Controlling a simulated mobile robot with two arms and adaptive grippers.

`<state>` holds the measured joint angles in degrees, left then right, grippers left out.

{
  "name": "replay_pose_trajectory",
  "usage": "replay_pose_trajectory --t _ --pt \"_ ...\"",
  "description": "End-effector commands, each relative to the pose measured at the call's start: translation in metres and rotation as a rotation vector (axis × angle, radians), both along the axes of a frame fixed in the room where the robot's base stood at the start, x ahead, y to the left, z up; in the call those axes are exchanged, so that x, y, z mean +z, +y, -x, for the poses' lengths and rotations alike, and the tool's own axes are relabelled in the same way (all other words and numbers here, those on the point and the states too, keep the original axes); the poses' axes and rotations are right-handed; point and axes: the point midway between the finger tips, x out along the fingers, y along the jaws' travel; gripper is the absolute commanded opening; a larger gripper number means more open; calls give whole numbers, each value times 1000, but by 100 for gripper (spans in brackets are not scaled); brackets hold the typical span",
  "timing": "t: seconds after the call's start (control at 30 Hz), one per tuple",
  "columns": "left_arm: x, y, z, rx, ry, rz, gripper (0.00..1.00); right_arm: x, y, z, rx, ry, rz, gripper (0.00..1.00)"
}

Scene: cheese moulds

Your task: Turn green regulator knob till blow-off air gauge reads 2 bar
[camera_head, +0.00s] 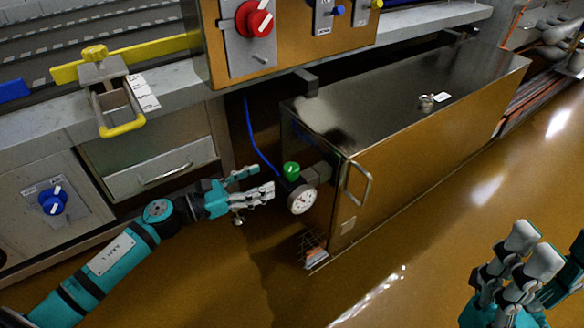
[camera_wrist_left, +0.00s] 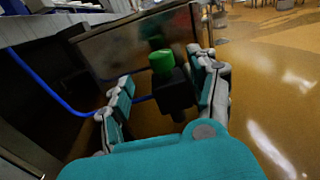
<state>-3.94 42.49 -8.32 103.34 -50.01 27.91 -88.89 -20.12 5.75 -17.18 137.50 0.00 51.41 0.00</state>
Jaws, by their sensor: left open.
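The green regulator knob (camera_head: 291,170) sits on top of a dark regulator body at the left end of a metal cabinet. A round white gauge (camera_head: 303,200) faces out just below it; its needle is too small to read. My left gripper (camera_head: 263,182) is open and empty just left of the knob, apart from it. In the left wrist view, the green knob (camera_wrist_left: 161,61) and the dark regulator body (camera_wrist_left: 175,92) show between the spread fingers (camera_wrist_left: 165,72). My right gripper (camera_head: 515,262) is at the lower right, far from the knob; its opening is unclear.
The metal cabinet (camera_head: 440,105) with a side handle (camera_head: 357,182) stands right of the regulator. A blue hose (camera_head: 256,140) runs down behind the regulator. A panel above has a red rotary switch (camera_head: 255,19). A blue switch (camera_head: 52,200) is at left. Brown floor in front is clear.

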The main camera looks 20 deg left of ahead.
Motion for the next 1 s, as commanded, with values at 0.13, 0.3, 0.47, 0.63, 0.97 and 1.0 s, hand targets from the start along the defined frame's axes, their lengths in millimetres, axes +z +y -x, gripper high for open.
replay_pose_trajectory --t 0.13,0.3,0.47,0.63,0.97,1.0 --pt "2 -23 -26 -1 -5 -1 61 -2 0 1 0 -5 -2 40" --pt "2 -45 -48 -1 -4 1 61 -3 0 1 0 -5 -2 40" --pt "1 -57 -61 0 -1 2 61 -3 0 1 0 -4 -1 40" --pt "0 -62 -66 0 1 1 61 -3 0 1 1 -4 -1 40" --pt "0 -62 -66 0 0 1 48 -3 0 1 1 -4 -1 40" --pt "0 -62 -66 0 0 1 43 -3 0 1 1 -4 -1 40"
